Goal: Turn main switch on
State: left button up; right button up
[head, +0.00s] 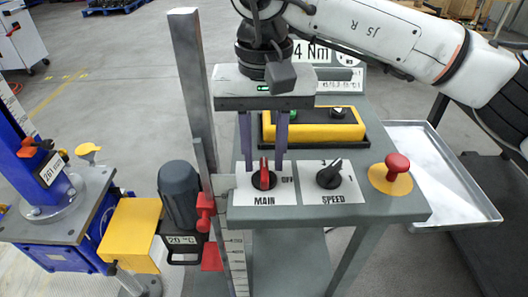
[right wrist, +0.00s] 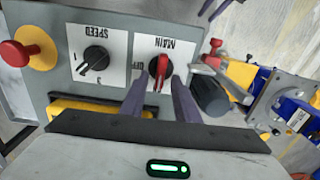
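The main switch (head: 264,180) is a black round knob with a red handle on a white plate marked MAIN. The red handle stands roughly upright in the head view, and an OFF mark shows to its right. The switch also shows in the right wrist view (right wrist: 160,68). My right gripper (head: 264,168) points down at the switch with its two purple fingers apart. In the right wrist view the fingertips (right wrist: 160,82) lie on either side of the handle, with gaps. I cannot tell their exact height above the plate. My left gripper is not in view.
The SPEED knob (head: 328,175) and a red mushroom button (head: 397,166) sit to the right on the same panel. A yellow box (head: 340,126) stands behind. A grey post (head: 193,80) and a motor (head: 180,195) are close on the left. A metal tray (head: 455,205) is at right.

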aim_at(264, 163)
notch_tip(264, 163, up, 10)
jog(key=shift+r, duration=0.15)
dwell(0.6)
